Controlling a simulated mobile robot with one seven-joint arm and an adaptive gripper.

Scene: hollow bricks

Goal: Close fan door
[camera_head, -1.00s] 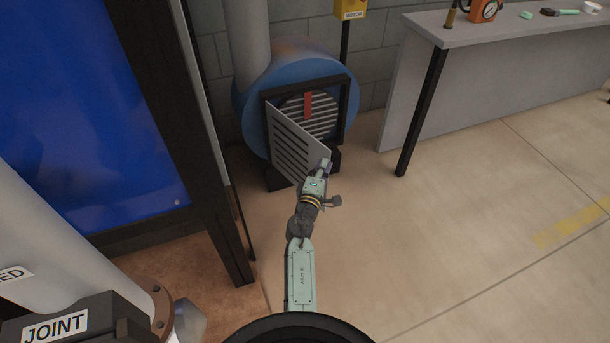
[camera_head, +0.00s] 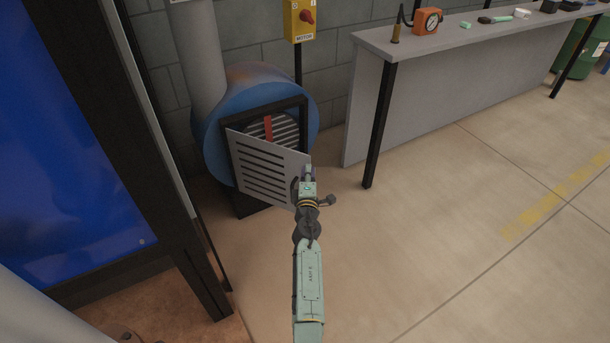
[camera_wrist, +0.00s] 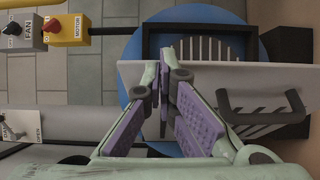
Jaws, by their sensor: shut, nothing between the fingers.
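The fan door (camera_head: 265,168) is a pale grey slatted panel standing partly open. It is hinged on the left of a black frame (camera_head: 292,106) on the front of the blue fan housing (camera_head: 215,122). My gripper (camera_head: 307,172) is at the door's free right edge, seemingly on its outer side; contact is unclear. In the wrist view the shut, empty gripper (camera_wrist: 164,85) has its purple-padded fingers over the door panel (camera_wrist: 235,82). A dark door handle (camera_wrist: 265,112) is right of the fingers there. Slats and a red strip (camera_head: 268,127) show above the door.
A blue panel (camera_head: 55,170) in a dark frame stands at the left. A yellow motor switch box (camera_head: 301,18) is on a post behind the fan. A grey workbench (camera_head: 420,45) with tools is at the right. The floor (camera_head: 430,230) in front is clear.

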